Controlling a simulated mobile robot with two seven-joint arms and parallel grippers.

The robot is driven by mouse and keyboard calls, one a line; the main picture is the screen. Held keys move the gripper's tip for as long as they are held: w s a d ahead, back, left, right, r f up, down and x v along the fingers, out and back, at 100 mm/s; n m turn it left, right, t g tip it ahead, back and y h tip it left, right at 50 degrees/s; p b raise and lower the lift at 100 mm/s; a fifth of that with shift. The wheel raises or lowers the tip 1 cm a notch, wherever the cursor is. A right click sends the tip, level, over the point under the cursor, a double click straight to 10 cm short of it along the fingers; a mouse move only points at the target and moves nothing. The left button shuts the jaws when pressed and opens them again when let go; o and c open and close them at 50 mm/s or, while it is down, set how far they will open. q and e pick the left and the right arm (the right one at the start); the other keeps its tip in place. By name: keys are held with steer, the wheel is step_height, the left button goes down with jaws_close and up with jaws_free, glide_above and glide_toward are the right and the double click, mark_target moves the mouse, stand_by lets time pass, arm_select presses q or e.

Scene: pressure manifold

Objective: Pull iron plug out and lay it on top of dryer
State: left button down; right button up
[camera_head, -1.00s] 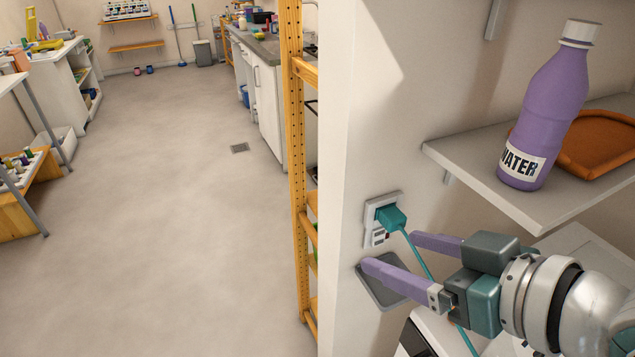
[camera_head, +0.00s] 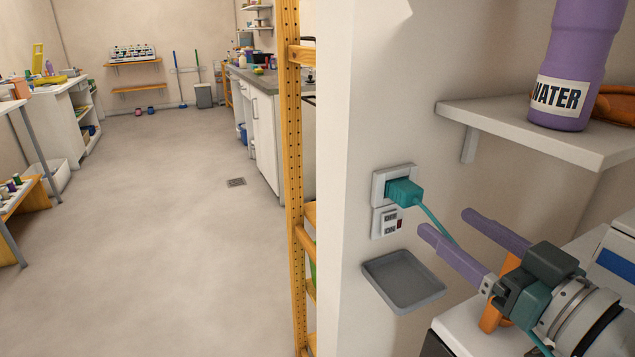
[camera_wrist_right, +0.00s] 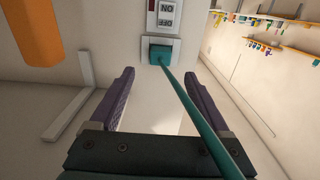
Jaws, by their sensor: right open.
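The teal plug (camera_head: 404,192) sits in the white wall socket (camera_head: 378,186), and its teal cable runs down toward my right gripper. My right gripper (camera_head: 447,223), with purple fingers, is open and empty, to the lower right of the plug and apart from it. In the right wrist view the plug (camera_wrist_right: 161,52) lies ahead of the open fingers, and the cable passes over the right-hand finger. A white appliance top (camera_head: 465,322), perhaps the dryer, is partly hidden under my right gripper. The iron is not clearly identifiable. My left gripper is out of view.
A grey tray (camera_head: 404,284) juts from the wall below the socket. A shelf (camera_head: 500,120) with a purple water bottle (camera_head: 568,70) overhangs at the right. An orange object (camera_head: 490,318) is partly hidden behind my gripper. Open floor (camera_head: 160,250) lies left.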

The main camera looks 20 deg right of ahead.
mark_target(414, 200)
steer(key=w+b, duration=0.1)
steer(key=w, duration=0.1)
steer(key=w+b, duration=0.1)
steer(key=w, duration=0.2)
steer(key=w+b, duration=0.2)
steer(key=w, duration=0.1)
steer(key=shift+a+f, duration=0.1)
steer(key=shift+a, duration=0.25)
steer(key=shift+w, duration=0.5)
stand_by(0.5)
steer(key=c, duration=0.7)
jaws_close()
